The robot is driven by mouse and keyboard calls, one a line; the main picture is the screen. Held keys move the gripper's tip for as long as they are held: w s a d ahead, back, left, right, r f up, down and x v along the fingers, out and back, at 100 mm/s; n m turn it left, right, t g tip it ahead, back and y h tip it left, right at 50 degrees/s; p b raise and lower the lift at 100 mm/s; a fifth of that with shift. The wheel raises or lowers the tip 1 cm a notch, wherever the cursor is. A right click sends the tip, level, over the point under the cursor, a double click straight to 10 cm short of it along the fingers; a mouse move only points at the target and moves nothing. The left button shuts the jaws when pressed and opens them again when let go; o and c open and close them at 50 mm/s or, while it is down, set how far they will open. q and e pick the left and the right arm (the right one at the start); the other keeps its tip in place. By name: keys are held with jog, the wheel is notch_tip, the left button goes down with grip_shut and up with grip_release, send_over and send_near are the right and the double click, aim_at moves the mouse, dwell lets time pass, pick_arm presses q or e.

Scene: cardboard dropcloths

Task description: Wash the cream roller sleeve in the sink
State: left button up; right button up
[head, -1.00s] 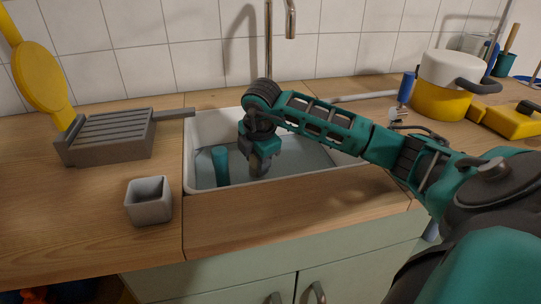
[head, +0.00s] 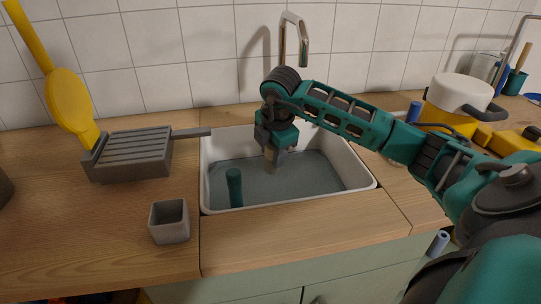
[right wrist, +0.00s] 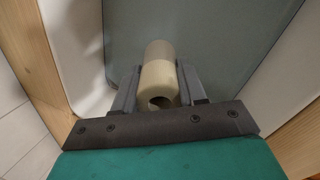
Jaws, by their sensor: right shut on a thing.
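The cream roller sleeve (right wrist: 159,80) is between the fingers of my right gripper (right wrist: 158,88), with its hollow end toward the wrist camera. In the head view the right gripper (head: 273,150) points down inside the white sink (head: 362,181), and only a small part of the sleeve (head: 272,157) shows below it. The sink holds a grey-blue, water-like surface (head: 310,178). The sleeve's far end looks duller, and I cannot tell how deep it reaches. My left gripper is not in view.
A teal cylinder (head: 234,186) stands in the sink's front left. The faucet (head: 295,30) rises behind. A grey square cup (head: 169,221) and a ridged grey tray (head: 130,155) are left of the sink.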

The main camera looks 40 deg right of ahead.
jog(key=r+p, duration=0.1)
jog(key=r, duration=0.1)
jog(key=r+p, duration=0.2)
jog(key=r, duration=0.1)
jog(key=d+r+p, duration=0.1)
jog(key=r, duration=0.1)
jog(key=shift+s+d+r+p, duration=0.1)
jog(key=shift+s+r+p, duration=0.2)
jog(key=shift+r, duration=0.05)
jog(key=shift+r+p, duration=0.3)
jog(key=shift+r, duration=0.15)
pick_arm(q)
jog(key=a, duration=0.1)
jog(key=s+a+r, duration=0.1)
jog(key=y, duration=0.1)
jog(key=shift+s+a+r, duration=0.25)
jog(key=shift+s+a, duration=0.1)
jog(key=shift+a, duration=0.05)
pick_arm(e)
jog(key=shift+d, duration=0.1)
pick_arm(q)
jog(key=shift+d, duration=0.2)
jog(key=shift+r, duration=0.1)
pick_arm(e)
notch_tip(320, 180, up, 4)
jog(key=p, duration=0.3)
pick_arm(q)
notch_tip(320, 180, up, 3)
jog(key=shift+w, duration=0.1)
